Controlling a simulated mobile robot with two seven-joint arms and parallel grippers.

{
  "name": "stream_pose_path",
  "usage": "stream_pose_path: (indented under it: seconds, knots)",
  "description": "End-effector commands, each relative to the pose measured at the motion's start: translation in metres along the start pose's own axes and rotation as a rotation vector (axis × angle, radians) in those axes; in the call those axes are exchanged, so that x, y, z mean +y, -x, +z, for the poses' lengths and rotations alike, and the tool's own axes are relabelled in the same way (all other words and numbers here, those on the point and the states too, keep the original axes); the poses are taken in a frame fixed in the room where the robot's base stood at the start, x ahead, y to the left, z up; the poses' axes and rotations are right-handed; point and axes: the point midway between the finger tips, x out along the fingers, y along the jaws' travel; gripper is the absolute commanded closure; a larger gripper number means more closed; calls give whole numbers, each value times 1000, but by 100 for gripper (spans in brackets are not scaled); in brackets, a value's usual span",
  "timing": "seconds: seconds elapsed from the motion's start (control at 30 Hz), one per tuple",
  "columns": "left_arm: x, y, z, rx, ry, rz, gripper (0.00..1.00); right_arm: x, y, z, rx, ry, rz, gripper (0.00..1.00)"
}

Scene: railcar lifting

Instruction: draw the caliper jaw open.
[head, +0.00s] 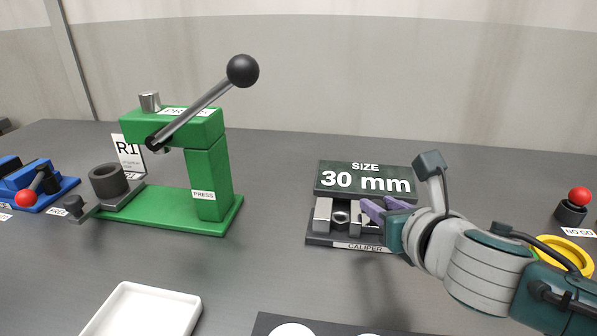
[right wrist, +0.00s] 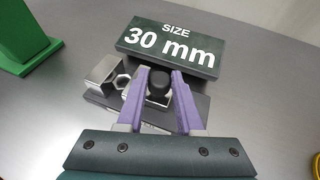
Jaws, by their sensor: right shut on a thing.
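The caliper (head: 318,239) is a dark base on the table under a dark sign reading "SIZE 30 mm" (head: 366,182). A silver block jaw (head: 322,216) stands at its left end, and a second silver jaw (head: 356,219) stands to the right. A metal hex nut (head: 341,218) sits between them; it also shows in the right wrist view (right wrist: 122,82). My right gripper (head: 373,208) has its purple fingers shut on a black knob (right wrist: 159,84) at the right-hand jaw. The left finger partly hides that jaw in the right wrist view. My left gripper is not in view.
A green press (head: 210,180) with a long black-knobbed lever stands left of the caliper. A white tray (head: 145,312) lies in front. A blue device (head: 40,182) is at far left. A red button (head: 579,196) and yellow ring (head: 556,243) are at right.

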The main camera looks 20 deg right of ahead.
Motion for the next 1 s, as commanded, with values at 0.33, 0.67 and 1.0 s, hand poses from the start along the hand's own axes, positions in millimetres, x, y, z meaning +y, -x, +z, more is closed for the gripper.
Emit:
stream_pose_path:
  seconds: [0.33,0.67,1.0]
  knots:
    - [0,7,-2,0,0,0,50,-19,6,-1,1,3,-3,100]
    - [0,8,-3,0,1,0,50,-30,8,-3,-1,0,-3,100]
    - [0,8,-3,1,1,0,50,-30,8,-3,-1,0,-2,34]
